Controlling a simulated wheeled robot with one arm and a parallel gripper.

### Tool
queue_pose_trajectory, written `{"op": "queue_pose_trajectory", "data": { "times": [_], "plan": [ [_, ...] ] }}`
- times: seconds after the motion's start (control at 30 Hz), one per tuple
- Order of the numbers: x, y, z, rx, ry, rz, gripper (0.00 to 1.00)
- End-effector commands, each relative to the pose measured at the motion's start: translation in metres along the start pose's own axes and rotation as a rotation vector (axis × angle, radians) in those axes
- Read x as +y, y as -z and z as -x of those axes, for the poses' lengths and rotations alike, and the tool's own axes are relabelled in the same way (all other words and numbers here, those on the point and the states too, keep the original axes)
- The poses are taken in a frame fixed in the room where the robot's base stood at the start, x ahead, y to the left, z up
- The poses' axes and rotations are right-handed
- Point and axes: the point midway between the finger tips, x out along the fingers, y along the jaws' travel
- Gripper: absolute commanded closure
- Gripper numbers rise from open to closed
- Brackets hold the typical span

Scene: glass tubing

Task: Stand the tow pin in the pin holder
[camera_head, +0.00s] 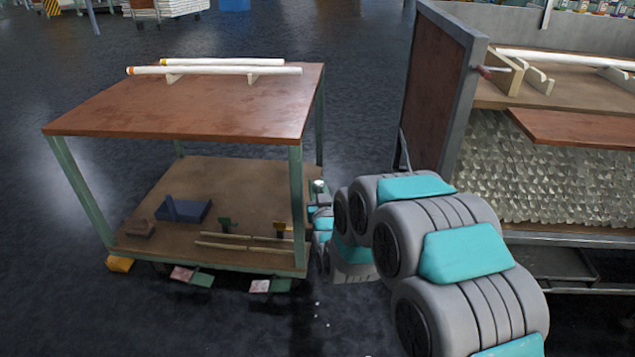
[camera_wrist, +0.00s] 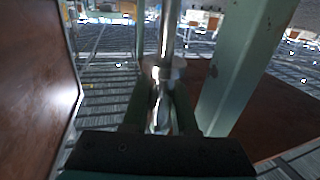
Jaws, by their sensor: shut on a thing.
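The tow pin is a shiny metal rod with a collar (camera_wrist: 165,70) in the wrist view. My gripper (camera_wrist: 160,108) is shut on it, with a dark green finger on each side below the collar. In the head view my gripper (camera_head: 320,205) is beside the cart's near right leg, and a small silver end (camera_head: 319,185), apparently the pin's, shows there. A blue block with an upright part (camera_head: 183,210) lies on the cart's lower shelf; I cannot tell whether it is the pin holder. The pin's far end is cut off in the wrist view.
The two-level cart (camera_head: 200,105) carries white tubes (camera_head: 215,70) on top. Its green leg (camera_wrist: 245,65) is close to the pin. Thin rods (camera_head: 245,242) and a brown block (camera_head: 137,229) lie on the lower shelf. A bench of glass tubing (camera_head: 555,175) stands right.

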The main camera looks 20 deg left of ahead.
Motion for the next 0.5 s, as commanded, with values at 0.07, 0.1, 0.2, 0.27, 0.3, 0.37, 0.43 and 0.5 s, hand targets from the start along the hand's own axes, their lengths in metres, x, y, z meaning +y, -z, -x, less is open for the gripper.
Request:
{"op": "queue_pose_trajectory", "data": {
  "times": [0.07, 0.1, 0.2, 0.27, 0.3, 0.37, 0.43, 0.5],
  "plan": [
    [0.000, -0.009, 0.000, -0.002, 0.000, 0.000, 1.00],
    [0.000, -0.012, 0.000, -0.002, 0.000, 0.000, 1.00],
    [0.000, -0.019, 0.000, -0.002, 0.000, 0.000, 1.00],
    [0.000, -0.021, 0.000, -0.002, 0.000, 0.000, 1.00],
    [0.000, -0.022, 0.000, -0.002, 0.000, 0.000, 1.00],
    [0.000, -0.022, 0.000, -0.001, 0.000, 0.000, 1.00],
    [0.000, -0.023, 0.000, -0.001, 0.000, 0.000, 1.00],
    [0.000, -0.022, 0.000, -0.001, 0.000, 0.000, 1.00]
  ]
}}
